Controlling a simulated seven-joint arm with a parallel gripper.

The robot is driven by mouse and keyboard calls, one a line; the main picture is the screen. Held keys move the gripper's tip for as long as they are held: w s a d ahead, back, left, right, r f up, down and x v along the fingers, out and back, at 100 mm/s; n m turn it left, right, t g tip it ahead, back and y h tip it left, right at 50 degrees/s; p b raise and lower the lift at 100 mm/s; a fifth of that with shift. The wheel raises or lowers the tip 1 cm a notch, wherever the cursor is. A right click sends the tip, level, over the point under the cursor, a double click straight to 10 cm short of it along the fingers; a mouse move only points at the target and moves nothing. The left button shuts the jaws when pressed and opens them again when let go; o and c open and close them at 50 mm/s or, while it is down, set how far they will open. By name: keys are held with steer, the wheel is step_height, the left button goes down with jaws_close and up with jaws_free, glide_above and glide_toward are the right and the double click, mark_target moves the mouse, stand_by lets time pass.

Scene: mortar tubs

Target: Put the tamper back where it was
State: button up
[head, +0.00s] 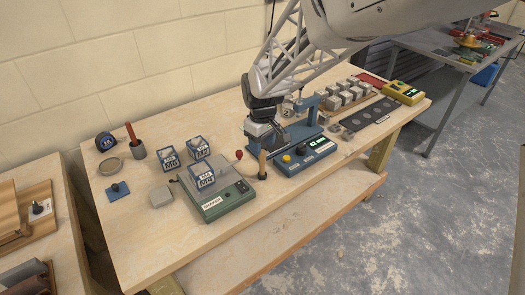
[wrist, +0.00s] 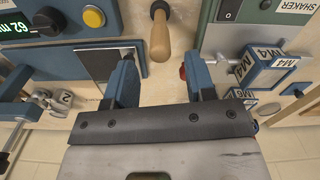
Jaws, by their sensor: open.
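The tamper (head: 262,165), with a wooden handle and a dark foot, stands upright on the bench between the green shaker and the blue press. Its pale handle also shows in the wrist view (wrist: 160,38), beyond the gap between my fingertips. My gripper (head: 264,143) is above and behind the tamper in the head view, near the blue press. In the wrist view my gripper (wrist: 162,70) has its two blue fingers apart with nothing between them.
The green shaker (head: 222,207) carries a labelled tub (head: 201,179); two more tubs (head: 199,147) (head: 169,158) stand behind. The blue press (head: 308,157) is close on the right. The bench's front strip is clear.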

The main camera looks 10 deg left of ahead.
steer(key=shift+r, duration=3.35)
steer(key=s+d+r+m+t, duration=0.1)
steer(key=s+d+r+m, duration=0.25)
steer(key=s+d, duration=0.4)
steer(key=s+d+r+m, duration=0.2)
steer(key=s+d+r, duration=0.2)
steer(key=d, duration=0.6)
steer(key=s+d+m, duration=0.2)
steer(key=s+d, duration=0.3)
steer(key=s, duration=0.3)
steer(key=s+d+m+t, duration=0.1)
steer(key=s+d+m, duration=0.2)
steer(key=s+d, duration=0.3)
steer(key=s, duration=0.3)
steer(key=shift+s+f+t, duration=0.25)
steer(key=shift+t, duration=0.05)
